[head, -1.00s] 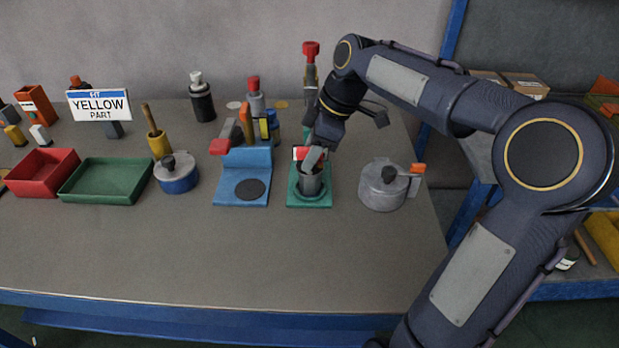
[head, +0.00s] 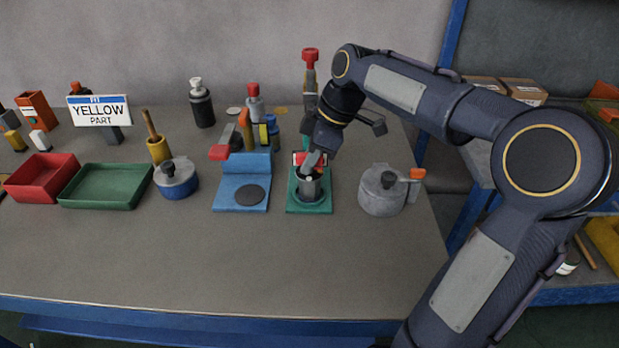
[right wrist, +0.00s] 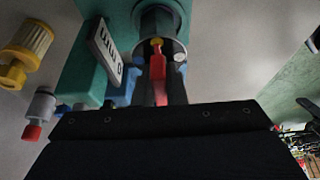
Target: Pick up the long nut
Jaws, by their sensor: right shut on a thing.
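My right gripper (head: 314,163) points down at the dark grey cup (head: 309,188) on the green stand (head: 309,208), with its fingertips at the cup's mouth. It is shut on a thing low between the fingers. I take this thing as the long nut, but its shape is mostly hidden. In the right wrist view, a red piece with a yellow end (right wrist: 158,78) shows between the fingers, in front of the cup (right wrist: 158,22). I cannot tell whether this red piece is held or stands beyond the fingers. My left gripper is not in view.
A grey lidded pot (head: 383,192) stands right of the green stand, and a blue stand (head: 241,196) stands left. Bottles and tools crowd behind. Red (head: 42,178) and green (head: 106,186) trays lie at left. The front of the table (head: 210,255) is clear.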

